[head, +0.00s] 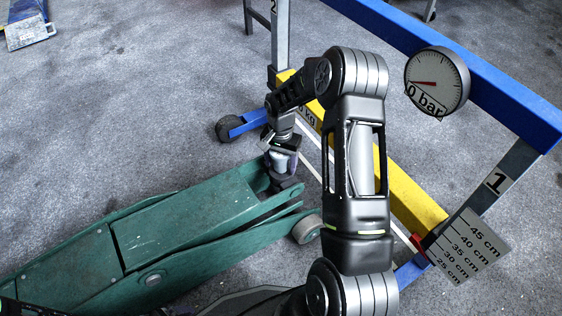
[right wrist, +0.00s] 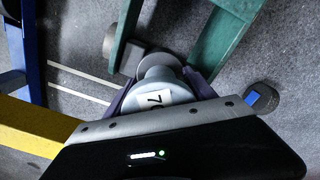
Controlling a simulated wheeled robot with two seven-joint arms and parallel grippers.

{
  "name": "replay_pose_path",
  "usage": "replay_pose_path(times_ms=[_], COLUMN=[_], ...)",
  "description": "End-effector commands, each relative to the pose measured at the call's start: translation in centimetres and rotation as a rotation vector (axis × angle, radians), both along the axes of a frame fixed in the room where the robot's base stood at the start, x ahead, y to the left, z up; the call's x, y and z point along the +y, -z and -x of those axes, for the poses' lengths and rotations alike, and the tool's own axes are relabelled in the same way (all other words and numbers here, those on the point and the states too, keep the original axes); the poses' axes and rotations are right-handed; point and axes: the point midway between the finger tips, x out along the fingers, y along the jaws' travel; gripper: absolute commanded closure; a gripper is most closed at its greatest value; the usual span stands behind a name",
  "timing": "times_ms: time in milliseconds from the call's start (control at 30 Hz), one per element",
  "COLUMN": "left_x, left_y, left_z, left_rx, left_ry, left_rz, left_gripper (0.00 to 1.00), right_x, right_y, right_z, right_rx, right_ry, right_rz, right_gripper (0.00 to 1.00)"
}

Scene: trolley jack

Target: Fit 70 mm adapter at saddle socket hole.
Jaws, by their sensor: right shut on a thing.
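My right gripper (head: 283,160) is shut on the 70 mm adapter, close to the lifting end of the green trolley jack (head: 180,225). In the right wrist view, the pale grey adapter (right wrist: 157,86) with a white "70" label sits between the dark fingers of the gripper (right wrist: 162,92). Its round flange faces the jack. A dark block (right wrist: 132,58), apparently the saddle, shows between the green arms (right wrist: 226,38), partly behind the flange. The socket hole is hidden. I cannot tell whether the adapter touches the saddle. My left gripper is not in view.
A press frame with a blue beam (head: 490,85) and yellow beam (head: 412,200) stands right of the jack. It carries a gauge (head: 437,82) reading near 0 bar and a centimetre scale plate (head: 468,247).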

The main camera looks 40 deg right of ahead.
Motion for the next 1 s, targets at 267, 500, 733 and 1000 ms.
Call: replay_pose_path(times_ms=[267, 500, 733, 1000], left_x=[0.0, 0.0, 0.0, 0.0], left_y=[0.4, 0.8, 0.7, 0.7], left_z=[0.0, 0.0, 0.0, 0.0], left_rx=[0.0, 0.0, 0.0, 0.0], left_ry=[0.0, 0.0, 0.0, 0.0], left_rz=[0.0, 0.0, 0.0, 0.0], left_gripper=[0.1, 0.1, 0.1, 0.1], right_x=[0.0, 0.0, 0.0, 0.0], right_y=[0.5, 1.0, 0.9, 1.2], right_z=[-0.2, -0.2, -0.1, 0.1], right_rx=[-0.004, -0.005, -0.003, 0.003], right_ry=[0.0, -0.001, 0.0, 0.0], right_rz=[0.001, 0.001, 0.001, -0.001], right_gripper=[1.0, 1.0, 0.17, 0.11])
